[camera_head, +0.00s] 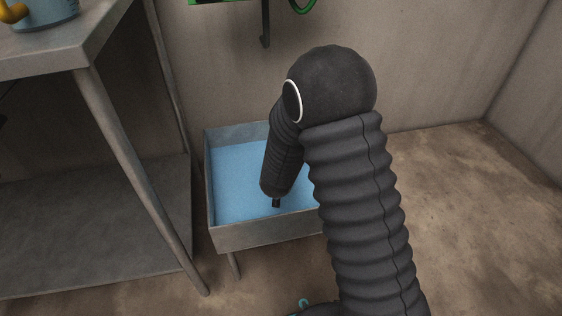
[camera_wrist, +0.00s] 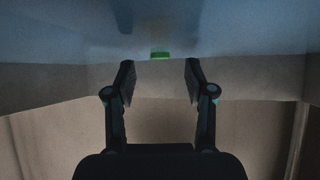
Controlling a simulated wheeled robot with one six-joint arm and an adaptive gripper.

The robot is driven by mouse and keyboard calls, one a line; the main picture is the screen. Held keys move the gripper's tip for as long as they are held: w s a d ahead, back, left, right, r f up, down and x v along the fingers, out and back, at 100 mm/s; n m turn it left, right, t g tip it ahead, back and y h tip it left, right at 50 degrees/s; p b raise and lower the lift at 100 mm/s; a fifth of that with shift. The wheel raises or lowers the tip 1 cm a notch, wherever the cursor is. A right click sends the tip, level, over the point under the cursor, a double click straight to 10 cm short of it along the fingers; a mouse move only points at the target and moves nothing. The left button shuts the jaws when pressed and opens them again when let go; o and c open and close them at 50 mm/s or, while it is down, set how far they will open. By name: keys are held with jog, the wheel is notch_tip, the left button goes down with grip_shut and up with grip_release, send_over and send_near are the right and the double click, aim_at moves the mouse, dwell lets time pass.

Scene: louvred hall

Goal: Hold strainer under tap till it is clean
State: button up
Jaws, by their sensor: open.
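I cannot make out a strainer in either view. A dark downward spout or bar (camera_head: 265,24), possibly the tap, hangs on the back wall at the top of the head view. Below it stands a grey metal basin (camera_head: 262,236) filled with blue, which looks like water. My gripper (camera_wrist: 160,75) is open and empty in the wrist view, its two fingers well apart. In the head view my arm reaches over the basin and hides its right part; only a small dark tip of my gripper (camera_head: 276,203) shows, pointing down over the blue.
A grey table (camera_head: 60,58) with a lower shelf stands at the left, bearing a blue vessel (camera_head: 45,14) and a yellow thing (camera_head: 13,12). A green hose (camera_head: 304,5) hangs on the wall. A small green patch (camera_wrist: 160,55) lies beyond my fingertips. Floor at right is clear.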

jog(key=shift+b+x, duration=1.25)
jog(key=shift+x, duration=2.9)
jog(key=shift+c, duration=0.2)
grip_shut()
